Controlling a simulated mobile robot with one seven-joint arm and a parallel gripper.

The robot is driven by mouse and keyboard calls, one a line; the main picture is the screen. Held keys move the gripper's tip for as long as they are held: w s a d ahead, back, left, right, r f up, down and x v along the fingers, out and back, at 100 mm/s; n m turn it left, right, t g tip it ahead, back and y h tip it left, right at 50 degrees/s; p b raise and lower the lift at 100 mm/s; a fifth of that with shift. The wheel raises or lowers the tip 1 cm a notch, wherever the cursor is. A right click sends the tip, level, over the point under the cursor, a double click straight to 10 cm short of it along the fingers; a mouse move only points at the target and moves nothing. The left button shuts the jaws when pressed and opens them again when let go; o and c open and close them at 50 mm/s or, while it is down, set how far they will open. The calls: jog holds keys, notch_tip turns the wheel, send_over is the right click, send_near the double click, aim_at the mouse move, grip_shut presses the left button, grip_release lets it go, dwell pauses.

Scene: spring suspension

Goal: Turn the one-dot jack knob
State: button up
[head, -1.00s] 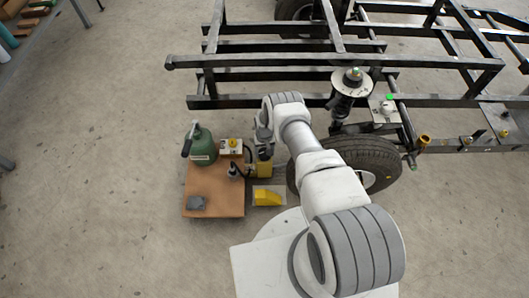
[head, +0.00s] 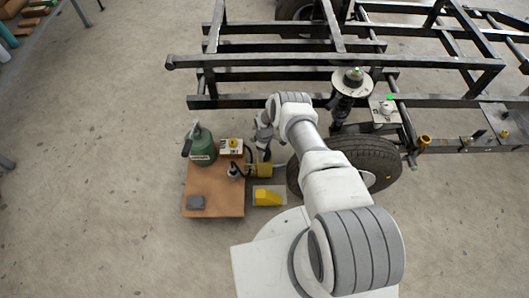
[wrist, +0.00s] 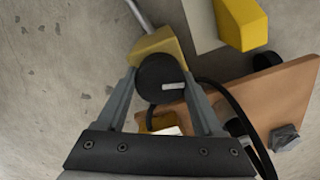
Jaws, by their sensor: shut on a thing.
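In the wrist view, my gripper (wrist: 162,92) is shut on a round black knob (wrist: 155,75) with a short white bar on its face. The knob sits against a yellow block (wrist: 160,45), from which a grey rod runs away. In the head view, my gripper (head: 264,150) is low beside the yellow block (head: 261,170), near the board's right edge. There the arm and gripper hide the knob. I cannot make out a dot mark on it.
A yellow wedge (head: 268,197) lies on a pale plate. A tyre (head: 365,160) and black frame (head: 300,102) stand right and behind.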

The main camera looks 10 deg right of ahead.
jog(key=shift+n, duration=1.7)
jog(key=o, duration=1.4)
jog(key=shift+r, duration=0.15)
notch_tip(320, 180, up, 17)
jog(key=p, duration=0.7)
jog(key=shift+r, duration=0.1)
